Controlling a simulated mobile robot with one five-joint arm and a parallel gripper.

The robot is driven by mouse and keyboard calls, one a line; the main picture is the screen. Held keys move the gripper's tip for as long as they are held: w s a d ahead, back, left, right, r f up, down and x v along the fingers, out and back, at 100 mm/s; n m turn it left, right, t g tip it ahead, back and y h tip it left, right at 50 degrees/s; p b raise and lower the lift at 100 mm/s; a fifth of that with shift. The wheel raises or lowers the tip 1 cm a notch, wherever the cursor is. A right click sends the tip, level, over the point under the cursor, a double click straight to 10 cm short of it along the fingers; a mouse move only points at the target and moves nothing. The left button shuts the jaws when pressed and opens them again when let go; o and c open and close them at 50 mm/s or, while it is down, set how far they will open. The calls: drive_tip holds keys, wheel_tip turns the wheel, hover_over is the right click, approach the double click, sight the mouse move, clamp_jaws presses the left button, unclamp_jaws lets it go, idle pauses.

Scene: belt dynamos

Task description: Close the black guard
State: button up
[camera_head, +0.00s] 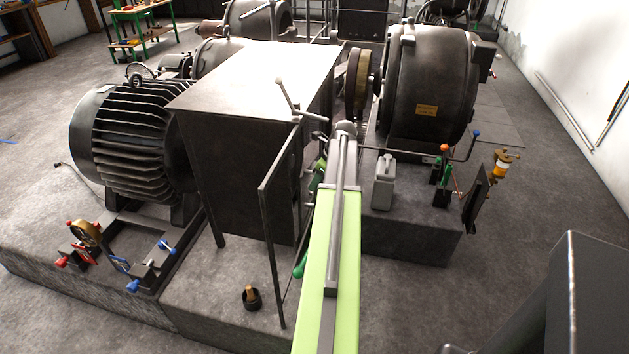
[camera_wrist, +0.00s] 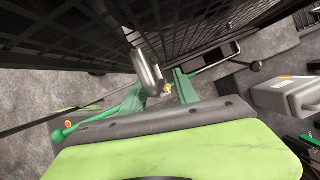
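The black guard is a dark box (camera_head: 215,160) with a pale top in the middle of the head view. Its narrow mesh door (camera_head: 269,235) stands swung out toward me, seen nearly edge-on. In the wrist view, dark mesh (camera_wrist: 95,35) fills the top. A rounded grey metal handle-like piece (camera_wrist: 147,68) hangs in front of it. My gripper (camera_wrist: 162,88) has its green fingers apart, with the grey piece's lower end between them. I cannot tell whether they touch it. In the head view, my gripper (camera_head: 318,178) is just right of the door, mostly hidden by my arm.
A finned motor (camera_head: 125,145) stands left of the guard and a large dark drum machine (camera_head: 430,85) to the right. A grey can (camera_head: 383,182) and small levers (camera_head: 441,178) stand on the right plinth. A small black pot (camera_head: 251,299) sits near the door's foot.

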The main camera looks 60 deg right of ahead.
drive_tip(key=p+v, duration=1.2)
drive_tip(key=v, duration=0.2)
drive_tip(key=shift+r, duration=0.35)
drive_tip(key=shift+s+d, duration=0.1)
drive_tip(key=shift+s, duration=0.1)
